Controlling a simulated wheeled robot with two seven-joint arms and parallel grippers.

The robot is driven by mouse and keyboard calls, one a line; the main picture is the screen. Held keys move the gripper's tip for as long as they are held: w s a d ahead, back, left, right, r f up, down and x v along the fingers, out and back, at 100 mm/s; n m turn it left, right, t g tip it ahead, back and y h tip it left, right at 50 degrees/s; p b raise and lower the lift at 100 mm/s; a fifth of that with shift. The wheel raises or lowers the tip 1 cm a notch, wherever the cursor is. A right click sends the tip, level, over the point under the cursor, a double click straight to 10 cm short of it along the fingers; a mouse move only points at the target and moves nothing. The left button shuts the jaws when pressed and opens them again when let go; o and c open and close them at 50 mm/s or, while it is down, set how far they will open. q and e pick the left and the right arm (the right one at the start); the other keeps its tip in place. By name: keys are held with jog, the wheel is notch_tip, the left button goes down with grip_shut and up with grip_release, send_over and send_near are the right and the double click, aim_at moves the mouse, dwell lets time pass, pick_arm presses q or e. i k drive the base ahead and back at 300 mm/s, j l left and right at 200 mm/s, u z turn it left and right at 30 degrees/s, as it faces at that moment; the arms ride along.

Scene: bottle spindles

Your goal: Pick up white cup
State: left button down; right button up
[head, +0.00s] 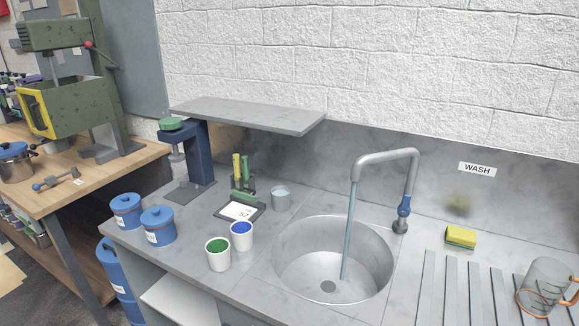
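Two white cups stand close together on the grey counter, left of the sink. The front white cup (218,261) has a green inside or contents. The other white cup (241,242), just behind and to its right, has a blue inside or contents. A greyish cup (280,202) with pale contents stands farther back, near the scale. Neither of my grippers is in view.
A round sink (376,278) lies right of the cups, under a running tap (387,156). Two blue lidded canisters (126,212) (160,226) stand left. A glass mug (545,286) stands at far right.

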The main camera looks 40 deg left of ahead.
aim_at(241, 230)
jog(key=u, duration=1.7)
jog(key=i+j, duration=0.3)
jog(key=j, duration=0.2)
jog(key=i+j, duration=0.35)
jog(key=j, duration=0.15)
